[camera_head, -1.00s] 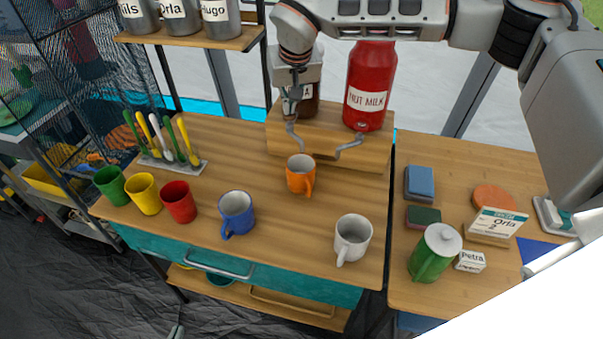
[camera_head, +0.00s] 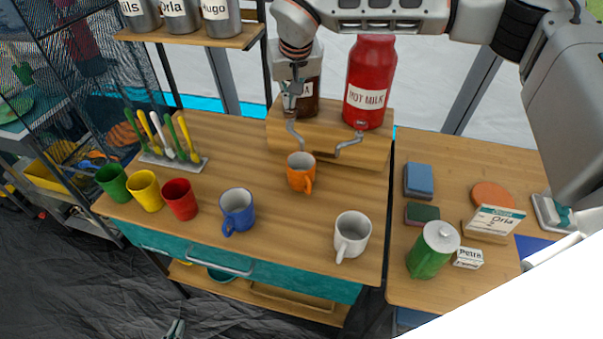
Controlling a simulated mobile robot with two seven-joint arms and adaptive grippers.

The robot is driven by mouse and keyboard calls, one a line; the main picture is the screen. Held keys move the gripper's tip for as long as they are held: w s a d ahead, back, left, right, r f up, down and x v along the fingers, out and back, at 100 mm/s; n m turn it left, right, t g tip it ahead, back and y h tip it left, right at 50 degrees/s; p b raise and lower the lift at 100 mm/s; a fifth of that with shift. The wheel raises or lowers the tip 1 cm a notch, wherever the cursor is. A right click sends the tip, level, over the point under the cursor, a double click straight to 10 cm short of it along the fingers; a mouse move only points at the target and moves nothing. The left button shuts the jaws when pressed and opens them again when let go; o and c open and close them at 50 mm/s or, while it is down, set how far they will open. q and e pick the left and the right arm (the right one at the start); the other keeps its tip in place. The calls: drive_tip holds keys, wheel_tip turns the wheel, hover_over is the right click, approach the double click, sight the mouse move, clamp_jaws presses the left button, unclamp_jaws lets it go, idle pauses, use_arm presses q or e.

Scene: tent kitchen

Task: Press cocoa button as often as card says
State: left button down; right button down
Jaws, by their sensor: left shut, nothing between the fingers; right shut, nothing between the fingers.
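The dark brown cocoa dispenser (camera_head: 311,98) stands on a wooden block, its label mostly covered so that only the last letter shows. My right gripper (camera_head: 291,110) is shut and empty, pointing down in front of the dispenser's left side; it hides the button, and I cannot tell whether it touches. An orange mug (camera_head: 301,173) stands upright below the cocoa spout (camera_head: 294,133); its contents are not clear. The card (camera_head: 496,222) leans on a wooden holder at the right and reads "Orla", with a small figure below that looks like 2. My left gripper (camera_head: 175,328) is shut at the bottom edge.
A red hot milk dispenser (camera_head: 371,85) stands beside the cocoa. White (camera_head: 351,236), blue (camera_head: 237,211), red (camera_head: 179,199), yellow (camera_head: 145,190) and green (camera_head: 112,182) mugs stand along the counter. A green lidded jug (camera_head: 433,250) and Petra's name card (camera_head: 468,258) are at the right.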

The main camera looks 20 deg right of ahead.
drive_tip(key=shift+s+f+b, duration=0.1)
drive_tip(key=shift+f+b, duration=0.3)
drive_tip(key=shift+f, duration=1.05)
drive_tip(key=shift+r+p, duration=1.3)
drive_tip(key=shift+r, duration=0.25)
wheel_tip(320, 180, up, 2)
drive_tip(key=shift+r+p, duration=0.1)
drive_tip(key=shift+p, duration=0.75)
wheel_tip(320, 180, up, 4)
drive_tip(key=shift+f, duration=0.1)
